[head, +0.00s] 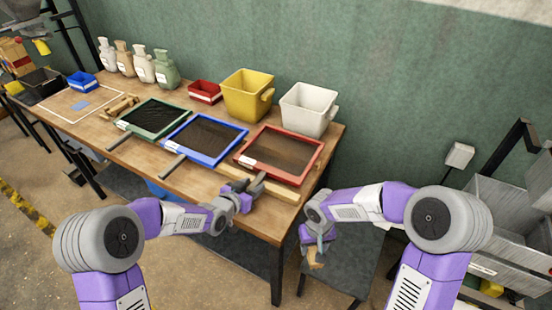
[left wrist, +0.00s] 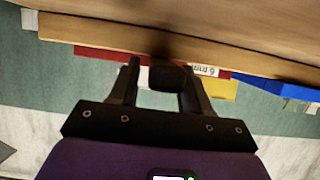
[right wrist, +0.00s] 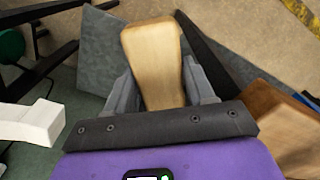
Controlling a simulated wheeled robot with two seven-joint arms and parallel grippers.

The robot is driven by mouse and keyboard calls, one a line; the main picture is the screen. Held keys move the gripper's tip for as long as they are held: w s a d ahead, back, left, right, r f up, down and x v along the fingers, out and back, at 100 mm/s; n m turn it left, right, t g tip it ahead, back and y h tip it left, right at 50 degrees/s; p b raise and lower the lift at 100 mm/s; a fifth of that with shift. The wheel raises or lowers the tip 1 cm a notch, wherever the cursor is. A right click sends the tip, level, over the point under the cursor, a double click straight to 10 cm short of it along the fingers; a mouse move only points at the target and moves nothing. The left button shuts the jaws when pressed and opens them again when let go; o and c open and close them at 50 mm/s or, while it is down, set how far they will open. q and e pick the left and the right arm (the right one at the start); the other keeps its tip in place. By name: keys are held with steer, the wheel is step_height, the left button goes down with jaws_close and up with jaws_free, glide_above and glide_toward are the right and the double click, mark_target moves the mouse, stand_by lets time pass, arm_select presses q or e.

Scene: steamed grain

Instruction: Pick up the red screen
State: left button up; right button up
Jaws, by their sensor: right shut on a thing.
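The red screen (head: 280,155) lies on the right part of the wooden table, a dark mesh in a red frame with a white label. Its red edge (left wrist: 100,53) also shows in the left wrist view. My left gripper (head: 256,186) is at the table's front edge by this screen. In the left wrist view its fingers (left wrist: 160,75) stand apart on either side of a dark handle end (left wrist: 167,78), with a gap visible. My right gripper (head: 316,243) is off the table's right side, shut on a pale wooden piece (right wrist: 152,60).
A blue screen (head: 205,138) and a green screen (head: 152,117) lie to the left. A yellow bin (head: 247,95), white bin (head: 308,108) and small red bin (head: 205,91) stand behind. A wooden strip (head: 283,191) lies at the front. A grey stool (head: 345,265) stands below my right gripper.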

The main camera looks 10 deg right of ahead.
arm_select(q)
jaws_close()
steer(key=shift+r, duration=0.1)
